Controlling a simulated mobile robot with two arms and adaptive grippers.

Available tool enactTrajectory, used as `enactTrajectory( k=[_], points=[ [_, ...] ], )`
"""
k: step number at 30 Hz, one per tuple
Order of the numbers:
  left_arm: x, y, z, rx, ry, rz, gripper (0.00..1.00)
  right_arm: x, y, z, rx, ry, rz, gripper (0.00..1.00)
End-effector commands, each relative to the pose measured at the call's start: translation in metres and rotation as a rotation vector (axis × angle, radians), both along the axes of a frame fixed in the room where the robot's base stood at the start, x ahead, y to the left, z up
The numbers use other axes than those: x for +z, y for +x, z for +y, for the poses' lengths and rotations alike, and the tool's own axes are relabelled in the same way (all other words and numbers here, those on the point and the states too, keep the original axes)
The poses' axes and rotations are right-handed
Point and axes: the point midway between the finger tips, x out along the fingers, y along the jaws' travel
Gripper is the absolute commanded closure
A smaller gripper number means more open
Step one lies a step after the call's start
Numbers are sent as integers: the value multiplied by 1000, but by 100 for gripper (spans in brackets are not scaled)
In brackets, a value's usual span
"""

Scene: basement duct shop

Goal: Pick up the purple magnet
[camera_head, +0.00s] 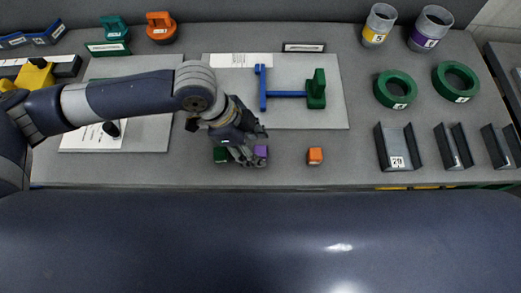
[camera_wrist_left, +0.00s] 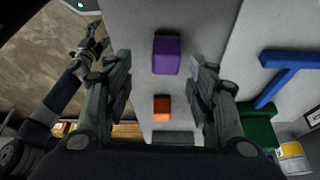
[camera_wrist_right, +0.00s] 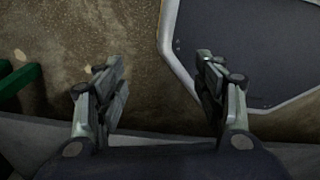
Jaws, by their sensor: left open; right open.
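The purple magnet (camera_head: 261,151) is a small block on the grey bench, near its front edge. My left gripper (camera_head: 250,146) is over the bench just beside it, partly covering the area. In the left wrist view the purple magnet (camera_wrist_left: 166,55) lies ahead between the two open fingers (camera_wrist_left: 163,75), with a gap on each side. My left gripper is open and empty. My right gripper (camera_wrist_right: 160,75) shows only in its own wrist view; it is open and empty above a brown floor, away from the bench.
An orange block (camera_head: 315,156) lies to the right of the purple magnet and a green block (camera_head: 221,154) to its left. Behind stand a blue bar piece (camera_head: 285,94) and a green holder (camera_head: 316,90) on a light panel. Metal channels (camera_head: 398,148) and green rings (camera_head: 395,89) are at right.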

Motion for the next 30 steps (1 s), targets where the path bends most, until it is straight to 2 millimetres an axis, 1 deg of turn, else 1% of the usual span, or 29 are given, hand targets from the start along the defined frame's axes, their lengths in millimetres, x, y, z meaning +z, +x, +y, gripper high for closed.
enactTrajectory(
  k=[4, 10, 13, 18, 19, 25, 30],
  points=[
    [-15, 2, -10, -2, 1, 4, 48, 10, 9, 2, 0, 3, -14, 37],
    [-39, 3, -20, 0, 1, 3, 48, 16, 34, 9, -1, 13, -53, 37],
    [-44, 3, -22, -1, 1, 0, 48, 16, 36, 9, -1, 14, -56, 37],
    [-44, 3, -22, -1, 1, 0, 48, 15, 30, 8, -1, 12, -45, 37],
    [-44, 3, -22, -1, 1, 0, 51, 15, 28, 8, -1, 12, -43, 37],
    [-44, 4, -21, 0, 1, 1, 96, 14, 18, 7, -1, 9, -28, 37],
    [-43, 4, -22, 0, 1, 1, 96, 14, 17, 4, -1, 7, -26, 37]
  ],
)
